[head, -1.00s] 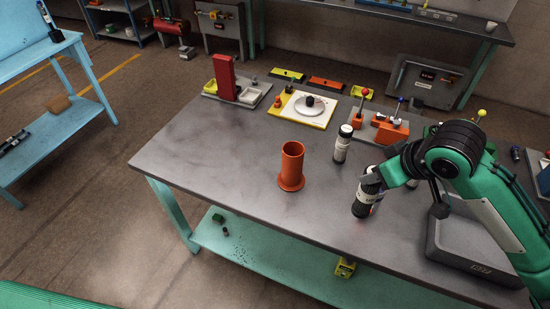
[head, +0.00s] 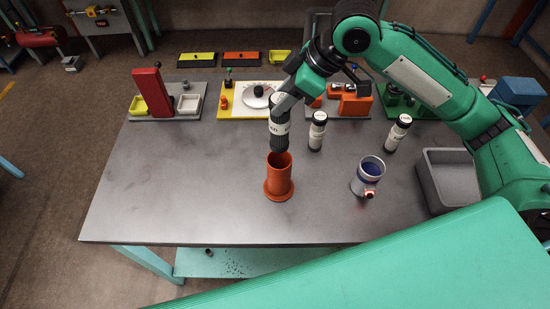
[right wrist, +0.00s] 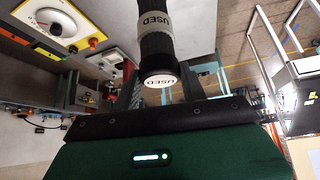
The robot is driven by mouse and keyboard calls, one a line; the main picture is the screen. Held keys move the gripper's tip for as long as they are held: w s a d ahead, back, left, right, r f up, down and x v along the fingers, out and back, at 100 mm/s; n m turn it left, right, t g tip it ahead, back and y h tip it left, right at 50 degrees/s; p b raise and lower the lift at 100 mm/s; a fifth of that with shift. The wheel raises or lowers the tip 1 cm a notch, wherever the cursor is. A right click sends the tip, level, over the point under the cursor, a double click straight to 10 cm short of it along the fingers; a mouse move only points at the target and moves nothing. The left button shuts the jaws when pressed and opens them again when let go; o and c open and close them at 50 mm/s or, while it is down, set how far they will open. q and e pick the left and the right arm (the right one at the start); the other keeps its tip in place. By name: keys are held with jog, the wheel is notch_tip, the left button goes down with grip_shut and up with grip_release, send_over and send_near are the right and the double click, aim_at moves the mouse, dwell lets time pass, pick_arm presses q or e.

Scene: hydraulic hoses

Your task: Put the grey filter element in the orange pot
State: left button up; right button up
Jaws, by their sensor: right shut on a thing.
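The filter element (head: 279,132) is a dark grey ribbed cylinder with a white label band. My right gripper (head: 282,103) is shut on its upper end and holds it roughly upright. The orange pot (head: 279,184) stands on the table, a flanged tube with an open top. The element's lower end is at the pot's mouth in the head view; I cannot tell whether it is just above or slightly inside. In the right wrist view, the element (right wrist: 157,48) sits between the fingers (right wrist: 160,90), its end cap reading "USED". The left gripper is out of view.
Two similar white-labelled dark cylinders (head: 317,131) (head: 398,133) stand to the right. A red post fixture (head: 152,92) stands back left. The table's left part is clear.

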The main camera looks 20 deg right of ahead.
send_over(283, 149)
jog(key=w, duration=0.2)
notch_tip(283, 149, down, 4)
jog(key=f, duration=0.3)
jog(key=f+p, duration=0.1)
jog(key=f, duration=0.1)
jog(key=f+p, duration=0.1)
jog(key=f, duration=0.2)
jog(key=shift+d+f, duration=0.3)
jog(key=shift+d, duration=0.05)
notch_tip(283, 149, down, 4)
jog(key=shift+f+p, duration=0.25)
jog(key=shift+p, duration=0.55)
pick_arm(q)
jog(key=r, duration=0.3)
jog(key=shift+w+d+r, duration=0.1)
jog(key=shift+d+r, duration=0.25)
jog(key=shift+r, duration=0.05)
pick_arm(e)
jog(key=shift+f, duration=0.15)
